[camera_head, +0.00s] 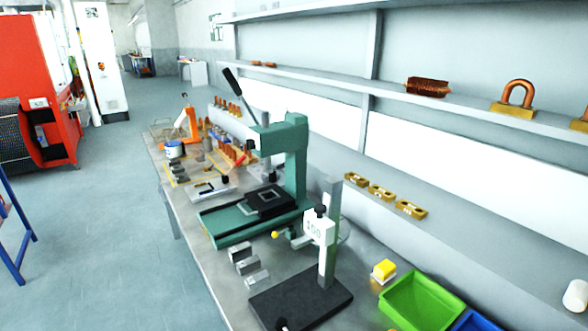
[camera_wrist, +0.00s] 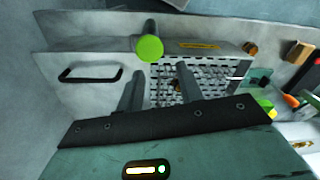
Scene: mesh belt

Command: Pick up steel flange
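I cannot make out a steel flange with certainty in either view. In the head view, several small grey metal blocks (camera_head: 246,265) lie on the workbench, left of the black base of a measuring stand; none is clearly a flange. My gripper (camera_wrist: 160,70) shows only in the wrist view. Its two grey fingers stand apart with nothing seen between them, so it is open and empty. Behind the fingers are a perforated mesh panel (camera_wrist: 215,78) and a bright green disc (camera_wrist: 150,48). My gripper's distance from the bench is not shown.
The bench carries a green press (camera_head: 285,165), a measuring stand (camera_head: 328,240), a green bin (camera_head: 424,301) and a blue bin (camera_head: 474,322). Brass blocks (camera_head: 382,193) line the back ledge. A wall shelf (camera_head: 450,100) overhangs. Open floor (camera_head: 100,230) lies left.

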